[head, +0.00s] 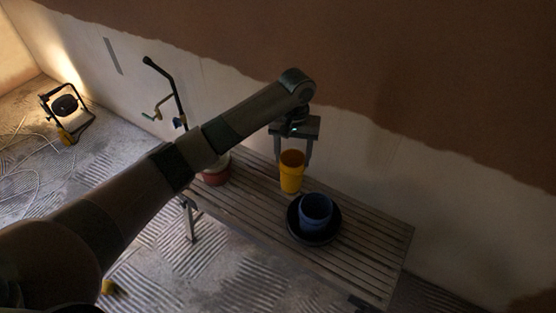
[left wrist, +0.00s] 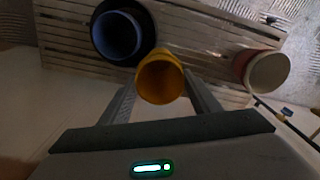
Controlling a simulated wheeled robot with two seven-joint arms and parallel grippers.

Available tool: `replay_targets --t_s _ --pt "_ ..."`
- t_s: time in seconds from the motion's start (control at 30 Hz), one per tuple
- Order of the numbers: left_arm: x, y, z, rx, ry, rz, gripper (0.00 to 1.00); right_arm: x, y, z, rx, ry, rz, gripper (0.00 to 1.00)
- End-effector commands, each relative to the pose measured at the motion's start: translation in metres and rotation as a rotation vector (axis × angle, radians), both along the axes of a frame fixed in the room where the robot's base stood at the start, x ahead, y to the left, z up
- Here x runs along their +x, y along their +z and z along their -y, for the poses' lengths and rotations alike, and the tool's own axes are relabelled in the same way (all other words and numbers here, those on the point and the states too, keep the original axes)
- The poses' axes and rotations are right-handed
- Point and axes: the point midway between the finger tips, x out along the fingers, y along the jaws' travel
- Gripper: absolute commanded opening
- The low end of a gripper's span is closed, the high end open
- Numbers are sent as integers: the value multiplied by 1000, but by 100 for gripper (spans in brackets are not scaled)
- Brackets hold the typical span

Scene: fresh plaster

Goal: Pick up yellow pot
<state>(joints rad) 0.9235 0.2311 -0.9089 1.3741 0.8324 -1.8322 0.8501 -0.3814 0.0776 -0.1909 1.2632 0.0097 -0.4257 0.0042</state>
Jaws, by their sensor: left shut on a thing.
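The yellow pot (head: 291,178) stands upright over the slatted bench, between the fingers of my left gripper (head: 295,155). The left gripper points down and is shut on the pot. In the left wrist view the yellow pot (left wrist: 160,78) shows its open mouth between the two fingers of the left gripper (left wrist: 160,90). I cannot tell whether the pot's base touches the slats. My right gripper is not in view.
A blue pot (head: 316,208) stands on a dark saucer (head: 294,225) on the slatted bench (head: 375,245), close to the yellow pot. A red and white pot (head: 216,176) is partly hidden behind my left arm. A work lamp (head: 66,106) stands on the floor at left.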

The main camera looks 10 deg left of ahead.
Motion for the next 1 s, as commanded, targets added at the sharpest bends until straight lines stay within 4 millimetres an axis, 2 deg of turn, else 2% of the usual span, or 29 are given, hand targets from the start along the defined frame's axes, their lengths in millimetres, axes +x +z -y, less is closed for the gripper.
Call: replay_targets --t_s 0.2,0.7,1.0 --pt "0 7 12 1 1 0 22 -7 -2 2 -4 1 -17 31" --pt "0 7 12 1 1 0 22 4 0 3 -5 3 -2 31" --pt "-4 19 9 0 0 -1 22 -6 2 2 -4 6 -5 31"
